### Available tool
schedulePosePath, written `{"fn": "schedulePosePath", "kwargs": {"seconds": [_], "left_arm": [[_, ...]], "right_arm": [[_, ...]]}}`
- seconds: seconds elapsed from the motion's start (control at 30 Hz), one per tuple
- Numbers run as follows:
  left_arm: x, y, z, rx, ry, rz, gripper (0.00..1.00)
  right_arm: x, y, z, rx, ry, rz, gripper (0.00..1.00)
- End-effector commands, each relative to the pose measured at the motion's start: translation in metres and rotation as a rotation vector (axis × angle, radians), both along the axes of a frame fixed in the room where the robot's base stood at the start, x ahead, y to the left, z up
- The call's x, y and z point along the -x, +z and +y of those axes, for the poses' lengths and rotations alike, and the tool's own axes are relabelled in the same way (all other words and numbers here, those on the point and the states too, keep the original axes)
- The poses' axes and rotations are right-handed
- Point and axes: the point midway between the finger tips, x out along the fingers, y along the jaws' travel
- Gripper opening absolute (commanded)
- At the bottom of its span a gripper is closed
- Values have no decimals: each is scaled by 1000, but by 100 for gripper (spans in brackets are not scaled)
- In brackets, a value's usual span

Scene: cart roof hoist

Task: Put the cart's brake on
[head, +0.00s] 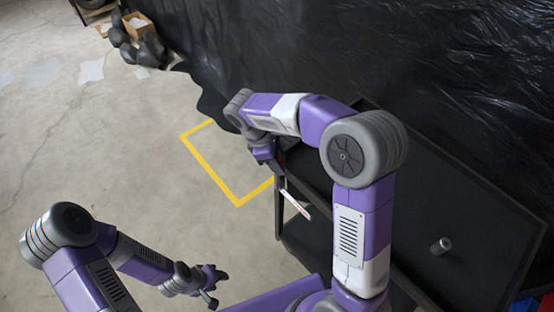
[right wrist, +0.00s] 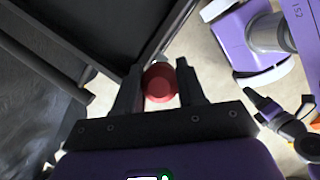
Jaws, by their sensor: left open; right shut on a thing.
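The dark cart (head: 470,205) stands at the right of the head view, with its near-left end by my right arm. My right gripper (right wrist: 160,88) is shut on a round red knob (right wrist: 160,80), which sits between its two fingertips beside the cart's dark frame. In the head view the right gripper (head: 281,172) is at the cart's left end, and the knob is mostly hidden there. A thin pale bar (head: 296,205) slants down just below that gripper. My left gripper (head: 213,287) is open and empty, low over the floor and apart from the cart.
A small grey can (head: 441,246) is on the cart. A yellow outline (head: 238,203) marks the floor left of the cart. Black sheeting (head: 300,45) hangs behind. Boxes (head: 137,24) and dark bags stand far back left. The floor at left is clear.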

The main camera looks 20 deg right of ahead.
Motion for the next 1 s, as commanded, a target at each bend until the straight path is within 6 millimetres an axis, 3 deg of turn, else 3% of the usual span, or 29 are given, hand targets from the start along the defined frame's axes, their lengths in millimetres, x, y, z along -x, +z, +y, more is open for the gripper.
{"fn": "schedulePosePath", "kwargs": {"seconds": [0.6,1.0], "left_arm": [[0,-67,0,0,0,0,47],[0,-79,0,0,0,0,47]], "right_arm": [[55,-18,-19,-135,1,-369,0],[77,-27,-27,-196,1,-532,0]]}}
